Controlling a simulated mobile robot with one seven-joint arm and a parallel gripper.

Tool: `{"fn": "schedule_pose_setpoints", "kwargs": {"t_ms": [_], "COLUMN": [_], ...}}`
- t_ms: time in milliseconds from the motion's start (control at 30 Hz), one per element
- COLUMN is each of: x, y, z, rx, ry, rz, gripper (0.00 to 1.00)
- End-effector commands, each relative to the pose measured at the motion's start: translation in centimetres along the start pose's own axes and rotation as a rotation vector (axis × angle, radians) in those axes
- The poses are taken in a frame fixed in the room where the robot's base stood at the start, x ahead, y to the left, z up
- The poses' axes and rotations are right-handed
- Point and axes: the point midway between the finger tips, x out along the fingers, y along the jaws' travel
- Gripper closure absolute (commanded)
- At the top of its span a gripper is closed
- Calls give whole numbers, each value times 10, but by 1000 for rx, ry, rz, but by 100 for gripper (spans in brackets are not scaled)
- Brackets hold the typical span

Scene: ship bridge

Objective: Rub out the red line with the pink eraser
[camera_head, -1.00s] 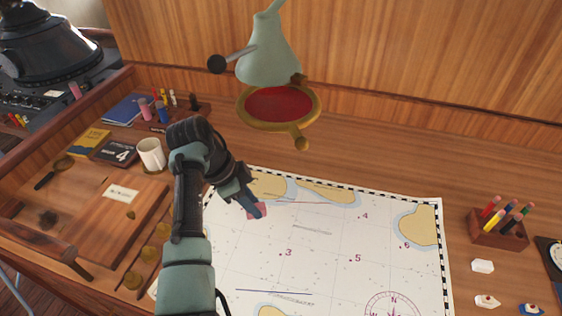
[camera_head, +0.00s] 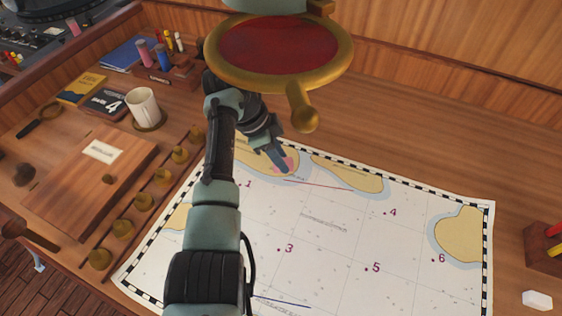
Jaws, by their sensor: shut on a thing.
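A thin red line (camera_head: 318,185) runs across the upper part of the chart (camera_head: 330,260), between two tan islands. My gripper (camera_head: 281,164) is over the upper left island, close to the line's left end. It is shut on the pink eraser (camera_head: 288,162), which shows only in part beside the fingers. I cannot tell whether the eraser touches the chart.
A lamp with a brass ring and red disc (camera_head: 278,46) hangs above my arm. A white mug (camera_head: 143,106), a wooden box (camera_head: 90,180) and a row of brass knobs (camera_head: 143,201) stand left. A pencil holder (camera_head: 545,247) stands right. The chart's right side is clear.

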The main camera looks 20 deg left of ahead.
Motion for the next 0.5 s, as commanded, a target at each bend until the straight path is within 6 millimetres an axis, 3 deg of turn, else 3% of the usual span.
{"fn": "schedule_pose_setpoints", "kwargs": {"t_ms": [267, 467, 500], "x": [19, 45, 41], "y": [0, 0, 2], "z": [8, 19, 10], "rx": [0, 0, 4], "ry": [0, 0, 0], "rz": [1, 1, 1], "gripper": [100, 100, 100]}}
